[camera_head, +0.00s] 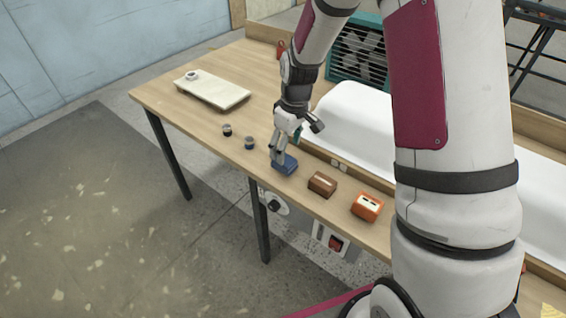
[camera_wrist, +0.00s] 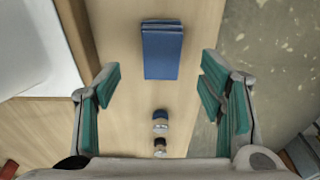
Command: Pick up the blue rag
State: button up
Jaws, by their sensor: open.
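The blue rag (camera_head: 287,166) is a small folded block lying on the wooden table (camera_head: 262,92) near its front edge. It also shows in the wrist view (camera_wrist: 162,50) at upper centre, flat on the wood. My gripper (camera_head: 280,156) is open, pointing down over the rag, and partly covers its left end in the head view. In the wrist view my gripper (camera_wrist: 160,82) has green-padded fingers spread wide to either side, with nothing held between them. The rag lies at and above the line of the fingertips in that picture. Its clearance from the fingers is hard to tell.
Two small jars (camera_head: 227,130) (camera_head: 249,143) stand left of the rag. A white bathtub shell (camera_head: 350,115) stands behind. A pale board (camera_head: 212,90) with a cup lies at far left.

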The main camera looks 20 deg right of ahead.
aim_at(290, 165)
jog(key=shift+w+a+f, duration=0.15)
jog(key=shift+f, duration=1.3)
jog(key=shift+w+a+f, duration=0.15)
jog(key=shift+f, duration=1.3)
jog(key=shift+c, duration=0.5)
jog(key=c, duration=1.1)
